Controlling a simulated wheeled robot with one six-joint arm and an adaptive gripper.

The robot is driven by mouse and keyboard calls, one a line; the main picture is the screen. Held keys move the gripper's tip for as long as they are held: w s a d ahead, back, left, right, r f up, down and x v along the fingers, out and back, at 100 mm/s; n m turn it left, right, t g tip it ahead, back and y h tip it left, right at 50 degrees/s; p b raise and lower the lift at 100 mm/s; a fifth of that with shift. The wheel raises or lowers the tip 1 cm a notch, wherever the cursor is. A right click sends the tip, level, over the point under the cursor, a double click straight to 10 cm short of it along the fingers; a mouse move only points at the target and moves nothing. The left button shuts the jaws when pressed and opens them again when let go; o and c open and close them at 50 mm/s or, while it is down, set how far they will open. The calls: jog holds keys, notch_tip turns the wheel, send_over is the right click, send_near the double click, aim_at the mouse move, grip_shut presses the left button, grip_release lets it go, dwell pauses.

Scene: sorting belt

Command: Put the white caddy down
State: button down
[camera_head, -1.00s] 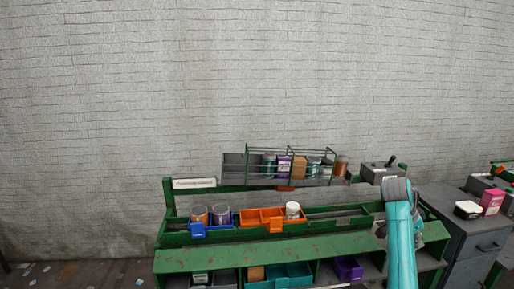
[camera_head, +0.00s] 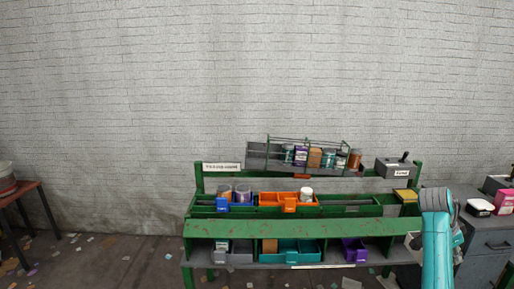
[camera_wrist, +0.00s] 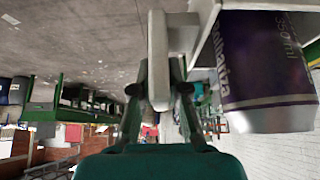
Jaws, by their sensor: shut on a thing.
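In the wrist view, the white caddy (camera_wrist: 157,50) shows close up as a pale upright bar and a pale edge at the upper right. My gripper (camera_wrist: 161,98) is shut on the bar. A purple can (camera_wrist: 265,75) with a silver end and upside-down lettering sits beside the bar, against the pale edge. The rest of the caddy is out of frame. In the head view my teal arm stands at the lower right and my fingers are hidden. A small whitish patch (camera_head: 412,240) beside the arm may be part of the caddy.
Grey cabinets (camera_head: 484,240) stand at the right. A reddish table (camera_head: 20,188) stands far left. Littered floor between looks open.

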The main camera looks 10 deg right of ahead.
jog(key=shift+s+a+f, duration=0.1)
jog(key=shift+a+f, duration=0.1)
jog(key=shift+w+a+f+n, duration=0.3)
jog(key=shift+w+a+f, duration=0.1)
jog(key=shift+a+f, duration=0.1)
jog(key=w+a+f+n+t+y, duration=0.1)
jog(key=w+a+f+n+t, duration=0.1)
jog(key=a+f+n, duration=0.4)
jog(key=w+a+f+n+t, duration=0.1)
jog(key=w+a+f+t, duration=0.15)
jog(key=a+f, duration=0.65)
jog(key=w+a+f+n+t+y, duration=0.15)
jog(key=a+f+n, duration=0.3)
jog(key=a, duration=0.55)
jog(key=s+a+f+n+y, duration=0.1)
jog(key=s+a+f+n, duration=0.1)
jog(key=a, duration=0.6)
jog(key=s+a+f+n+t+y, duration=0.1)
jog(key=s+a+f+n, duration=0.2)
jog(key=a+f, duration=0.3)
jog(key=s+a+f+n+t+y, duration=0.1)
jog(key=s+a+f+n+y, duration=0.1)
jog(key=a, duration=0.9)
notch_tip(320, 180, down, 3)
jog(key=shift+s+r+n, duration=0.1)
jog(key=shift+s+n, duration=0.65)
jog(key=shift+s, duration=0.1)
jog(key=shift+a, duration=0.15)
